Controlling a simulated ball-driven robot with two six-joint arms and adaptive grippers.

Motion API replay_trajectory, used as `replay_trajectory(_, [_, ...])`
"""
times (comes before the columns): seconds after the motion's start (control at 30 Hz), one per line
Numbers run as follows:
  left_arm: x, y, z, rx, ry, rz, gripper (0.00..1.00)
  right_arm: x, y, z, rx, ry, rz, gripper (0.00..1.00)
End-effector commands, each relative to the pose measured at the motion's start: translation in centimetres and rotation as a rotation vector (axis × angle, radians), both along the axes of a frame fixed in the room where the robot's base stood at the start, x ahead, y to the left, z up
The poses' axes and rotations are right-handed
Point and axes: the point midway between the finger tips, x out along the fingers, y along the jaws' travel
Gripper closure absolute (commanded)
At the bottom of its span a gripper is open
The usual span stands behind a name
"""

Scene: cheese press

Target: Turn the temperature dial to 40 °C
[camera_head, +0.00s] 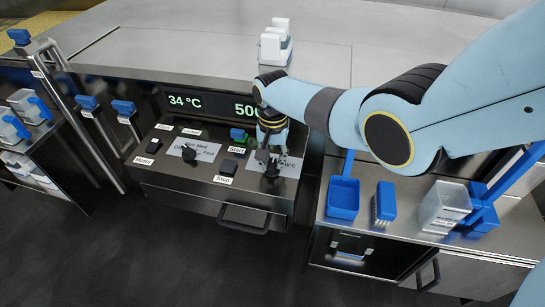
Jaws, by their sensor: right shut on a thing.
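The temperature dial (271,171) is a small dark knob on a light label plate at the right of the sloped control panel. My right gripper (269,158) points down at it and is shut on it, hiding much of the knob. The display (186,101) above the panel reads 34 °C, with a second number beginning 50 partly hidden by my right arm. My left gripper is not in view.
A black selector knob (189,153) and several black buttons sit left of the dial. A drawer handle (244,219) sticks out below.

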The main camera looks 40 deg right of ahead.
Motion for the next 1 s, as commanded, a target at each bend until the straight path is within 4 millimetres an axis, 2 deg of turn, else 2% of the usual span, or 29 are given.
replay_trajectory(0.5, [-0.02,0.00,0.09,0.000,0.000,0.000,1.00,0.12,-0.07,0.07,-0.002,-0.003,-0.020,1.00])
replay_trajectory(0.53, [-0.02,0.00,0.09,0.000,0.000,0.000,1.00,0.12,-0.07,0.07,-0.002,-0.003,-0.020,0.78])
replay_trajectory(0.67, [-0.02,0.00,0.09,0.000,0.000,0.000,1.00,0.08,-0.06,0.06,-0.002,-0.003,-0.020,0.61])
replay_trajectory(1.0, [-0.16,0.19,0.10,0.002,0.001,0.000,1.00,0.05,-0.05,0.23,-0.001,-0.002,-0.019,0.60])
